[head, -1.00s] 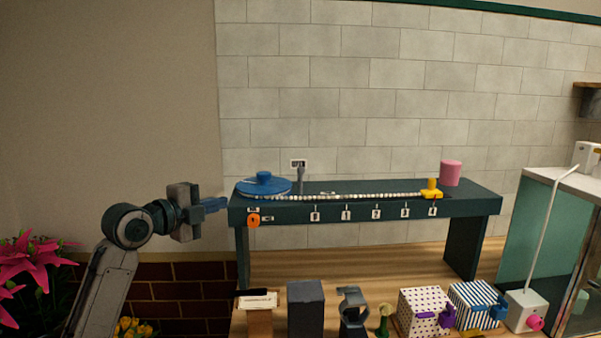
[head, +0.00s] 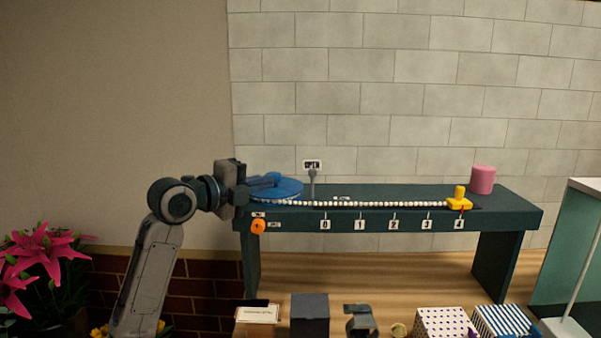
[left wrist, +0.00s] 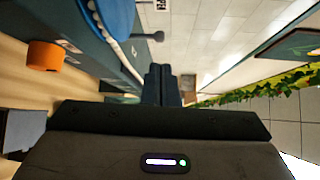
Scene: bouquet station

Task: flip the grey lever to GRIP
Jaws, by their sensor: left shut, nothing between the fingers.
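The grey lever (head: 313,182) stands upright at the back of the dark green bench (head: 390,222), just right of the blue disc (head: 290,190). A small black and white label (head: 312,164) shows behind its top; its words are too small to read. In the left wrist view the lever (left wrist: 148,37) appears near the top, beyond the fingers. My left gripper (head: 272,180) is shut and empty, in front of or over the blue disc, left of the lever and apart from it. In the left wrist view its fingers (left wrist: 161,84) are together. My right gripper is not in view.
A white bead string (head: 370,204) runs along the bench to a yellow slider (head: 459,201). A pink cylinder (head: 482,179) stands at the back right. An orange knob (head: 258,226) is on the bench's front. Boxes and holders stand on the lower wooden table.

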